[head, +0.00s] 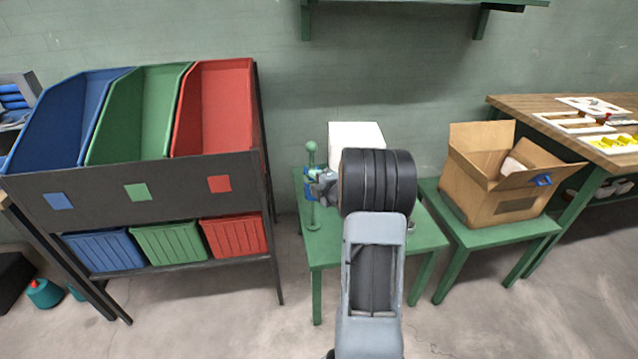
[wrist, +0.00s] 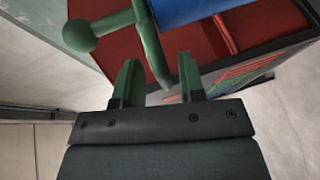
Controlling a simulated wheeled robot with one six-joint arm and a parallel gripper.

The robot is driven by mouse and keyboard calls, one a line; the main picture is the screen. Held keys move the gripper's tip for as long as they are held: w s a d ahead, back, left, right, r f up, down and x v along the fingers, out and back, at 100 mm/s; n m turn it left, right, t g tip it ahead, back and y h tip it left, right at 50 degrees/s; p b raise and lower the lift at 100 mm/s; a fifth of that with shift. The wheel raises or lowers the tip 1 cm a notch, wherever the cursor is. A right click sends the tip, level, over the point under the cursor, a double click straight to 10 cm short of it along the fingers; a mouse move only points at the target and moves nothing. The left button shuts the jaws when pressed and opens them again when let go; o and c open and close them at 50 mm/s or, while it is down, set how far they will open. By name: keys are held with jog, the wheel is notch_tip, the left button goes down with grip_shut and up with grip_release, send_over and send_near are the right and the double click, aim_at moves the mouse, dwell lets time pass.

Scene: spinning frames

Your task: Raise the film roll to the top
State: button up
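A green post with a ball on top (head: 311,147) stands at the left edge of a small green table (head: 428,232). A small blue part shows on the post beside my gripper (head: 322,185); it may be the film roll, but my gripper and arm partly hide it. In the wrist view, a blue rounded piece (wrist: 190,10) shows at the top edge, next to a green bar (wrist: 150,45) with a ball end (wrist: 78,36). My gripper (wrist: 157,80) has its two fingers apart there, with the green bar running into the gap between them. Contact cannot be told.
A white box (head: 357,134) stands behind my arm. A rack with blue, green and red bins (head: 213,110) is to the left. An open cardboard box (head: 500,185) sits on a green table to the right, beside a wooden workbench (head: 530,108).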

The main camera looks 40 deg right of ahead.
jog(key=p+v, duration=0.1)
jog(key=v, duration=1.2)
jog(key=shift+s, duration=0.4)
